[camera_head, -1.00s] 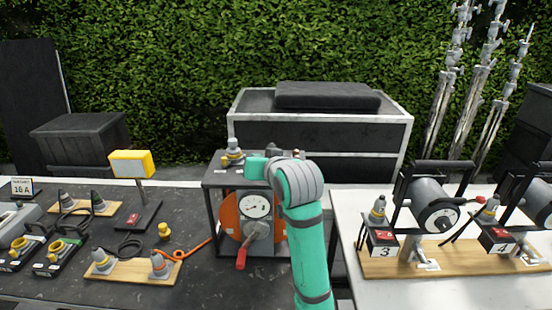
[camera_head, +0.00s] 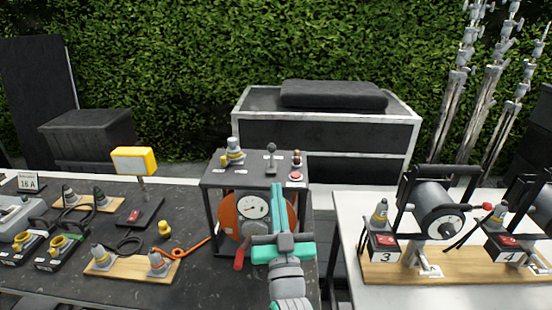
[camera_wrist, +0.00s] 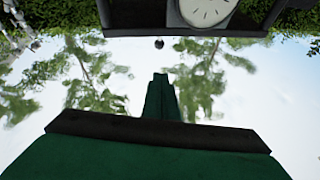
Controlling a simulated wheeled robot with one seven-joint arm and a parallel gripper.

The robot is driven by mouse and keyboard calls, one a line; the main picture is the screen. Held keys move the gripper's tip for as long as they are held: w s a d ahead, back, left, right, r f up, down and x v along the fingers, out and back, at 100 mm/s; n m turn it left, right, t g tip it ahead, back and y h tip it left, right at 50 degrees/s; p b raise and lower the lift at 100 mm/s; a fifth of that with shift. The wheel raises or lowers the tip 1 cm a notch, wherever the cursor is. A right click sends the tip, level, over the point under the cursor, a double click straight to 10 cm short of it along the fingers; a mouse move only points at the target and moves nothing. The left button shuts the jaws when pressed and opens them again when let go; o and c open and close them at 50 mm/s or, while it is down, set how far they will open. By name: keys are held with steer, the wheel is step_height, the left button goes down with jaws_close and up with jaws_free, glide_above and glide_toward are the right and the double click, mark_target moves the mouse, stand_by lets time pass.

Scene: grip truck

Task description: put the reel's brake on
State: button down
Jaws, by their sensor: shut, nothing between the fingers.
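The orange reel (camera_head: 228,213) sits in a dark frame (camera_head: 209,206) at the middle of the head view, with a white dial (camera_head: 252,206) on its front and a red-handled crank (camera_head: 239,260) hanging low. A small upright lever with a dark knob (camera_head: 272,147) stands on the frame's top; I cannot tell for sure whether it is the brake. My green gripper (camera_head: 278,187) is shut and empty, pointing up in front of the frame's right part, below the lever, and hides part of the reel. In the wrist view its fingertips (camera_wrist: 160,76) are apart from a small dark knob (camera_wrist: 159,43).
A red button (camera_head: 296,176) and a grey-yellow connector (camera_head: 234,152) are on the frame's top. A yellow lamp (camera_head: 134,161) and connector boards stand on the dark table at left.

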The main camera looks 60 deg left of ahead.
mark_target(272, 157)
steer(key=shift+t, duration=0.3)
steer(key=x, duration=0.9)
steer(key=shift+w+d+r, duration=0.1)
steer(key=shift+d+r, duration=0.05)
steer(key=shift+r, duration=0.1)
steer(key=a, duration=0.2)
steer(key=w+a+f, duration=0.1)
steer(key=shift+w, duration=0.1)
steer(key=shift+w+a+f, duration=0.15)
steer(key=shift+w+a, duration=0.05)
steer(key=shift+a, duration=0.1)
